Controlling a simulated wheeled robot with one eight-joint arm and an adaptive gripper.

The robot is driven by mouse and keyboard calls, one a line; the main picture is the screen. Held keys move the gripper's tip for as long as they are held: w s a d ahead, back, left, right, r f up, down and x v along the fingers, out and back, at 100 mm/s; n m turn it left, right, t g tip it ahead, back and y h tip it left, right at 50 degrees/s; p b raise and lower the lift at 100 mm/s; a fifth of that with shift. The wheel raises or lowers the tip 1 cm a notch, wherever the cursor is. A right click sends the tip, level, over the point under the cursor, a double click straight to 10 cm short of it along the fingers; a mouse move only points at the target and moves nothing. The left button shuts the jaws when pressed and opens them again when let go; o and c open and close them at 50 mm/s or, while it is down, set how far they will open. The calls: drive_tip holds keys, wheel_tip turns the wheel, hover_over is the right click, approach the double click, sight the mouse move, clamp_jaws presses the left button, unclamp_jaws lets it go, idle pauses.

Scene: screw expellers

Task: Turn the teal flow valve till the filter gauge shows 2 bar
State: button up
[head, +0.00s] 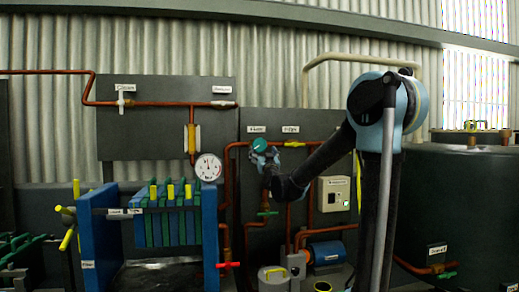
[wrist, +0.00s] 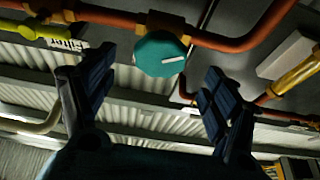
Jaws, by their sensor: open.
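The teal flow valve (head: 259,146) is a round knob on the copper pipe at the right grey panel. In the wrist view the teal knob (wrist: 155,62) carries a pale pointer line, slanting slightly up to the right. My gripper (wrist: 155,78) is open, its two dark fingers to either side of the knob with clear gaps. In the head view my gripper (head: 266,159) is at the valve and partly overlaps it. The filter gauge (head: 208,167) is a white round dial left of the valve; its needle points roughly upward, but the numbers are too small to read.
A yellow-handled valve (head: 292,144) sits just right of the teal one. Copper pipes (head: 230,185) run around it. A blue-ended filter press (head: 98,235) stands at lower left and a control box (head: 334,194) at right. A large dark tank (head: 450,200) is far right.

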sight(260, 146)
drive_tip(key=x, duration=0.7)
drive_tip(key=shift+w+a+r, duration=0.1)
drive_tip(key=shift+w+r, duration=0.05)
drive_tip(key=shift+w, duration=0.15)
drive_tip(key=shift+c, duration=0.6)
drive_tip(key=c, duration=1)
